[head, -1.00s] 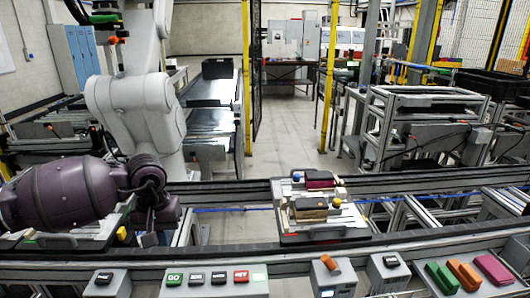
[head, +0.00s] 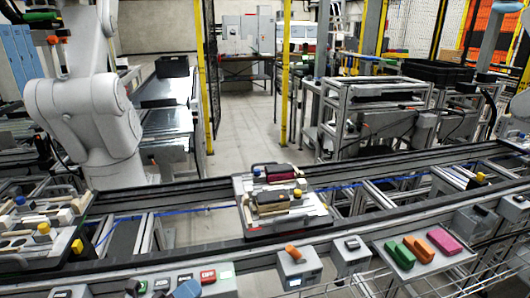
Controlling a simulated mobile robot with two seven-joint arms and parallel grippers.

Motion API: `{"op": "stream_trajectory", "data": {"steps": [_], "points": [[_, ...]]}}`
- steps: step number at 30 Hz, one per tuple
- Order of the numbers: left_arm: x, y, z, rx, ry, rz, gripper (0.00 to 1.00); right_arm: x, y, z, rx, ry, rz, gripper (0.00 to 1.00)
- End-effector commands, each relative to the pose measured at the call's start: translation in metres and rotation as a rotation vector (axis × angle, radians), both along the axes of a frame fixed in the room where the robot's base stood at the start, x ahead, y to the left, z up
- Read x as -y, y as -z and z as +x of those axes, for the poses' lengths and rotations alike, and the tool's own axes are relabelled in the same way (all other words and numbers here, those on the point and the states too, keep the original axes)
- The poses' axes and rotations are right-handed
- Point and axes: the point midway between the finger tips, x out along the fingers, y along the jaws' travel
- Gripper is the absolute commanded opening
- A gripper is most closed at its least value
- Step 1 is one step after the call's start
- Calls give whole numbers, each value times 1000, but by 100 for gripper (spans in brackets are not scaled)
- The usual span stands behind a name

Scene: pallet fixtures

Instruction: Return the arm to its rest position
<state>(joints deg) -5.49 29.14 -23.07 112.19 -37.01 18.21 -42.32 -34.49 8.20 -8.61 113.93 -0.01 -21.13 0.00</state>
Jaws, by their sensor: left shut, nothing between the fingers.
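My left gripper (head: 131,287) shows only as a small dark shape at the bottom edge, by the green GO button. It is shut with nothing in it. Its arm is almost wholly out of view, and a rounded blue shape beside it is cut off by the frame edge, so I cannot tell what it is. My right gripper is not in view. A pallet fixture (head: 262,226) sits on the conveyor in the middle, bearing a dark red block (head: 281,173) and a tan and dark block (head: 270,201).
Another pallet (head: 62,262) with pale parts lies at the left. A white robot arm (head: 85,110) stands behind the conveyor rail (head: 200,256). Along the front are a button panel (head: 222,286), an orange-switch box (head: 299,268) and a tray (head: 452,260) of green, orange and magenta blocks.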

Motion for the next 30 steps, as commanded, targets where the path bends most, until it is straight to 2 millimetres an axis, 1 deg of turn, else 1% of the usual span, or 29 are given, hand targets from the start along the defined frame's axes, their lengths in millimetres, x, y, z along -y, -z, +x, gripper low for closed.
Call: {"op": "stream_trajectory", "data": {"steps": [1, 2, 3, 5, 6, 8, 9, 12, 15, 18, 21, 30], "points": [[-13, 15, -4, -137, -81, -125, 0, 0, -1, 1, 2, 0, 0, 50], [-22, 23, -5, -221, -128, -205, 0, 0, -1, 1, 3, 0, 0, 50], [-34, 36, -9, -330, -194, -310, 0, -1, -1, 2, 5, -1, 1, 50], [-52, 58, -18, -489, -291, -475, 0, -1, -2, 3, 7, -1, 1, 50], [-64, 74, -26, -592, -357, -587, 0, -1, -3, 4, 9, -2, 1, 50], [-81, 98, -42, -738, -457, -756, 0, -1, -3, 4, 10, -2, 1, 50], [-91, 114, -54, -826, -522, -867, 0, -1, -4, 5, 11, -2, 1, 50], [-109, 150, -87, -1009, -667, -1116, 0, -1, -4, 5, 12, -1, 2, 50], [-119, 174, -115, -1127, -772, -1300, 0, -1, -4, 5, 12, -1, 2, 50], [-124, 187, -132, -1192, -836, -1413, 0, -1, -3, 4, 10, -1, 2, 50], [-125, 193, -140, -1220, -863, -1465, 0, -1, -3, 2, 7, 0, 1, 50], [-126, 194, -141, -1224, -866, -1471, 0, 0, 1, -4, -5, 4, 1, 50]]}}
